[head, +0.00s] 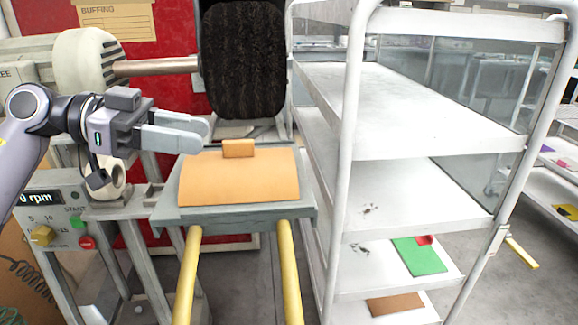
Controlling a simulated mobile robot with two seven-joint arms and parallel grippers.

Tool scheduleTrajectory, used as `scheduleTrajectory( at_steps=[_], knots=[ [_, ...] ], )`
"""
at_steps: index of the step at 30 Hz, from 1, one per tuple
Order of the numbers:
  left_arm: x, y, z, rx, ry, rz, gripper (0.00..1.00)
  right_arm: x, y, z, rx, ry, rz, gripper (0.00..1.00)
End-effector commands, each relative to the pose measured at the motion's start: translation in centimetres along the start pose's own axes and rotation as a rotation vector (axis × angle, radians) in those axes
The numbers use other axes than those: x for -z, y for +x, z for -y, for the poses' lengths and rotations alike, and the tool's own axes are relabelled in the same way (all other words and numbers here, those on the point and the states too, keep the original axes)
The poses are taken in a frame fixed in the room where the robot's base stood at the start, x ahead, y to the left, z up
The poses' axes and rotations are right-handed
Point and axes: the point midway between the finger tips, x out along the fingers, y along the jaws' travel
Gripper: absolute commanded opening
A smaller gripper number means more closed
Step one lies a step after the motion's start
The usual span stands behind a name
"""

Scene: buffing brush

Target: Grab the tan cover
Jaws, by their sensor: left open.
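The tan cover (240,182) is a gently curved panel with a small block-shaped handle (238,149) at its far edge. It rests on a grey metal platform (300,205) in front of the dark brush. My left gripper (202,133) comes in from the left and is open and empty. In the picture its fingers are above and left of the cover, with their tips to the left of the handle; I see no contact with the cover. My right gripper is out of view.
A dark round brush (243,60) on a shaft stands behind the platform. Two yellow bars (286,270) extend from the platform's front. A white shelf cart (420,110) stands close on the right, and a control box (55,225) is at lower left.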

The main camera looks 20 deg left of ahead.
Motion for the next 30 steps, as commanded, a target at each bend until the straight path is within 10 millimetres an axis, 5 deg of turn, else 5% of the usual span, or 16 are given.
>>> scheduleTrajectory(
  at_steps=[8, 30],
  knots=[
    [0.1, -0.4, 0.0, 0.036, -0.036, 0.079, 0.41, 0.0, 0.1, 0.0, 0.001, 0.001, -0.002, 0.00],
    [-0.6, 6.0, 0.6, 0.035, -0.036, 0.074, 0.41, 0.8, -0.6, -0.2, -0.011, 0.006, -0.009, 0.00]
  ],
)
